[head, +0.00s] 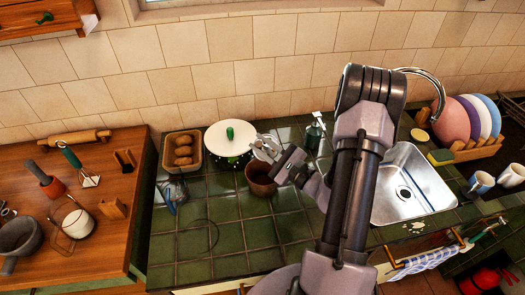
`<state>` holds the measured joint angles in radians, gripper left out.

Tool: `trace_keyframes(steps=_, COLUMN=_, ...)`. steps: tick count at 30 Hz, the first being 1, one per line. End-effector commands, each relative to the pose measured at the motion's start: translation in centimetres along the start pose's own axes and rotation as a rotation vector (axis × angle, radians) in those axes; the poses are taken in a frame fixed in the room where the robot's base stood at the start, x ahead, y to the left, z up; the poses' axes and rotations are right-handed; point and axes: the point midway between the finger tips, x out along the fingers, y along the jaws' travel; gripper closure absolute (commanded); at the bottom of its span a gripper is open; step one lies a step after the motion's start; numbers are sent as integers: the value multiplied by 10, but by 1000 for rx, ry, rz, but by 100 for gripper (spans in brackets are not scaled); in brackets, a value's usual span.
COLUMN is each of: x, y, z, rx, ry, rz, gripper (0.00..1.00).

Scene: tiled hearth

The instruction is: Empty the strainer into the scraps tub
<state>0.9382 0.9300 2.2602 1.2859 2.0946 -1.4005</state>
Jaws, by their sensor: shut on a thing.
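My gripper (277,156) is at the end of the arm, above the green tiled counter. It is shut on a small pale metallic thing (264,147), which looks like the strainer. The jaws partly hide it, so I cannot tell its tilt or what is in it. A round brown open tub (259,187), which looks like the scraps tub, stands on the counter just below the gripper in the picture. My gripper covers part of its right side. The inside looks dark, and I cannot make out its contents.
A white lidded pot (214,140) with a green knob stands close left of the gripper. The steel sink (425,185) is right of my arm. Green tiles in front of the tub are mostly clear.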

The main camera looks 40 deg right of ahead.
Motion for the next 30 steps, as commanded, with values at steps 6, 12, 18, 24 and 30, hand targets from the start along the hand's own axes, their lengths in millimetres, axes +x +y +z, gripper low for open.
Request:
trace_keyframes(steps=6, x=-3, y=15, z=-12, rx=-253, ry=-44, rz=-2, gripper=100)
trace_keyframes(steps=12, x=-4, y=23, z=-20, rx=-535, ry=-93, rz=-1, gripper=100)
trace_keyframes(steps=18, x=-6, y=33, z=-28, rx=-862, ry=-150, rz=-1, gripper=100)
trace_keyframes(steps=24, x=-6, y=35, z=-31, rx=-1000, ry=-174, rz=-1, gripper=100)
trace_keyframes(steps=30, x=-7, y=36, z=-37, rx=-1237, ry=-215, rz=1, gripper=100)
